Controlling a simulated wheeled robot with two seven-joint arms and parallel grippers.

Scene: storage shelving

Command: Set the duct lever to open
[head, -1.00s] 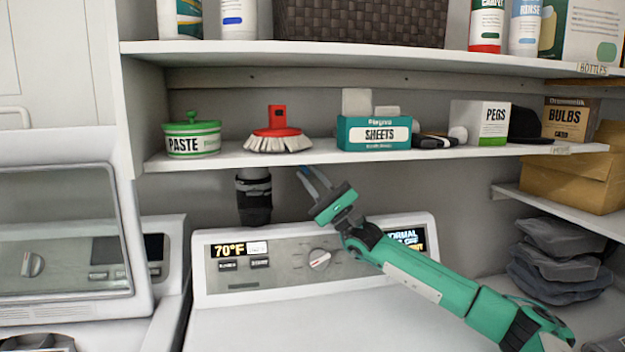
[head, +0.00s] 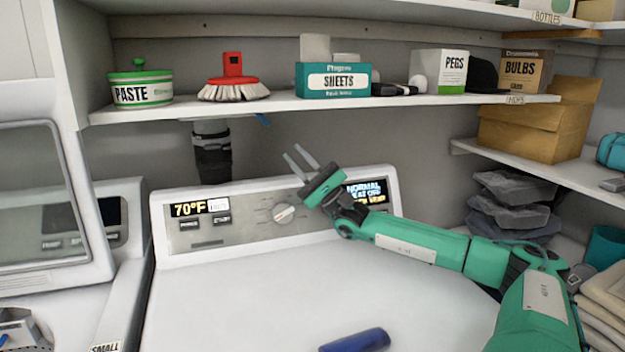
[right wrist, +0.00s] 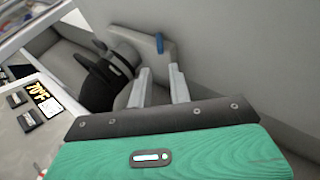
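The duct (head: 212,155) hangs below the shelf with a black sleeve around a grey pipe. A small blue lever end (head: 262,119) shows just under the shelf edge, right of the sleeve. The right wrist view shows the blue lever (right wrist: 159,43) on a grey part beside the black sleeve (right wrist: 110,80). My right gripper (head: 292,151) is open and empty, below and right of the lever, in front of the back wall. In the wrist view its fingers lie apart, with the lever beyond their tips. I cannot tell the lever's setting. My left gripper is not in view.
The shelf (head: 420,101) above holds a paste tub (head: 140,90), a red brush (head: 233,80) and a sheets box (head: 333,80). The machine's control panel (head: 240,220) is below my gripper. A dark blue object (head: 355,340) is at the front of its top.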

